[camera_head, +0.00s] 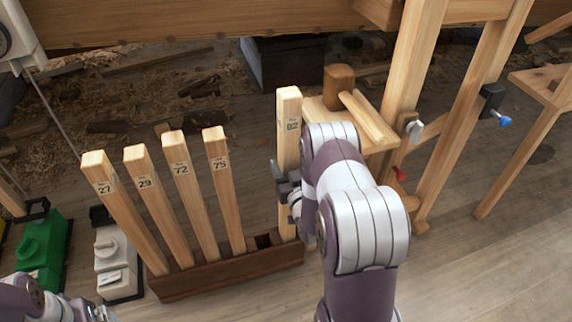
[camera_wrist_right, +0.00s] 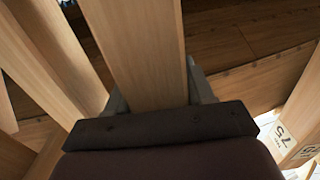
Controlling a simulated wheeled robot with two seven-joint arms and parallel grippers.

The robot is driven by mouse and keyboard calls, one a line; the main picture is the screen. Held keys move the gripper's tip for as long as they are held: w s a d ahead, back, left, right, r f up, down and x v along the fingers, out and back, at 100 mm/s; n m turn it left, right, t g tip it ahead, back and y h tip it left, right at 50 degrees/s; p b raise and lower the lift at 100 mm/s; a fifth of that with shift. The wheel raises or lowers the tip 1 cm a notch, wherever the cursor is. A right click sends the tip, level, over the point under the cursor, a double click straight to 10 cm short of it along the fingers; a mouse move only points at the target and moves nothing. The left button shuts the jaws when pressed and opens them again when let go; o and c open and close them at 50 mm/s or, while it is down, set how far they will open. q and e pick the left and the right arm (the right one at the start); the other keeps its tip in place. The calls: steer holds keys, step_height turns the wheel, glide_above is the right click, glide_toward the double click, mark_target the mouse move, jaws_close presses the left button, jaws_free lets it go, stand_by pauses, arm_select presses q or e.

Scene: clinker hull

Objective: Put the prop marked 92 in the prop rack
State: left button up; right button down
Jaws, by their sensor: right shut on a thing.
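The prop marked 92 (camera_head: 289,108) is a tall square pale wooden bar, standing nearly upright in the head view. My right gripper (camera_head: 287,190) is shut on its lower half. In the right wrist view the prop (camera_wrist_right: 140,50) runs up between the gripper's fingers (camera_wrist_right: 155,100). The prop rack (camera_head: 222,276) is a low dark wooden block. The prop's lower end meets the rack's right end; I cannot tell whether it is inside a slot. An open slot (camera_head: 263,241) shows just left of it. My left gripper (camera_head: 88,312) is partly in view at the bottom left.
Props marked 27 (camera_head: 120,205), 29 (camera_head: 155,200), 72 (camera_head: 188,190) and 75 (camera_head: 222,185) stand leaning in the rack. A wooden stand with a mallet (camera_head: 340,88) is close behind my right arm. Green and white tools (camera_head: 118,262) lie left of the rack.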

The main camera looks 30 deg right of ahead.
steer(key=shift+f+b, duration=1.55)
steer(key=shift+f, duration=0.7)
steer(key=shift+f+b, duration=0.4)
steer(key=shift+f, duration=0.15)
steer(key=shift+c, duration=1.7)
jaws_free()
steer(key=p+v, duration=0.5)
steer(key=v, duration=0.7)
steer(key=shift+s, duration=0.35)
steer(key=shift+f, duration=0.1)
